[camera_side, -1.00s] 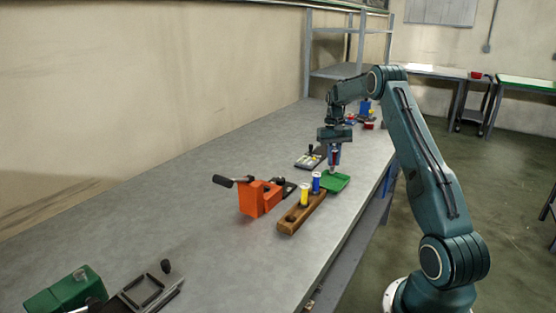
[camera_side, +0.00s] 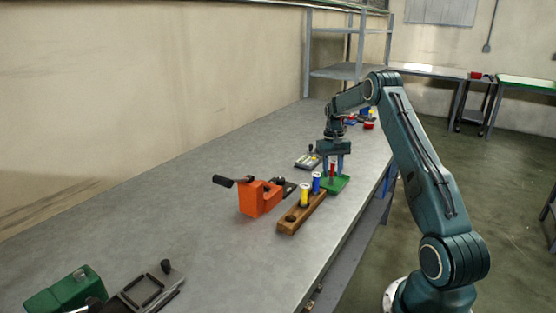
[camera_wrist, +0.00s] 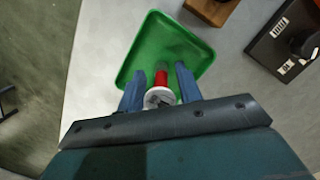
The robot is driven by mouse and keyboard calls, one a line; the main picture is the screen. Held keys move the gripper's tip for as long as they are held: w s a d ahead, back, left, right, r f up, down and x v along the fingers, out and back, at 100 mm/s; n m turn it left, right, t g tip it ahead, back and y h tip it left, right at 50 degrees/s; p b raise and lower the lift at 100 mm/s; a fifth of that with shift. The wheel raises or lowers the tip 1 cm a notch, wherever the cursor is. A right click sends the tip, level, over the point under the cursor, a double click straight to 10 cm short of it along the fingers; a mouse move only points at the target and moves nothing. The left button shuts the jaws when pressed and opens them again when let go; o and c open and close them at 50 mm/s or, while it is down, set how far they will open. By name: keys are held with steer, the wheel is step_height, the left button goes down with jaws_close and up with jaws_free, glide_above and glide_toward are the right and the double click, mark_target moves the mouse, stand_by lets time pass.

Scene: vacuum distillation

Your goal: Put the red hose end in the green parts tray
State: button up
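The red hose end (camera_side: 332,170) stands roughly upright in the green parts tray (camera_side: 340,185), with its white flanged end (camera_wrist: 157,97) facing the wrist camera. In the wrist view, the red body (camera_wrist: 161,78) shows against the green tray floor (camera_wrist: 170,42). My gripper (camera_side: 333,172) is above the tray with its fingers on either side of the hose end. In the wrist view, my gripper (camera_wrist: 158,76) is open, with gaps between both fingers and the hose end. The lower end of the hose end is partly hidden.
A wooden block (camera_side: 290,224) holding a yellow piece (camera_side: 304,195) and a blue piece (camera_side: 316,183) stands close beside the tray. An orange device with a black handle (camera_side: 260,198) is to its left. A dark-and-grey device (camera_side: 307,161) lies behind.

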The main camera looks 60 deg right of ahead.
steer(key=shift+r, duration=0.15)
step_height(320, 180, up, 12)
steer(key=w+d, duration=0.1)
steer(key=shift+w+d, duration=0.15)
steer(key=shift+d, duration=0.05)
stand_by(0.6)
steer(key=shift+a, duration=0.1)
stand_by(0.4)
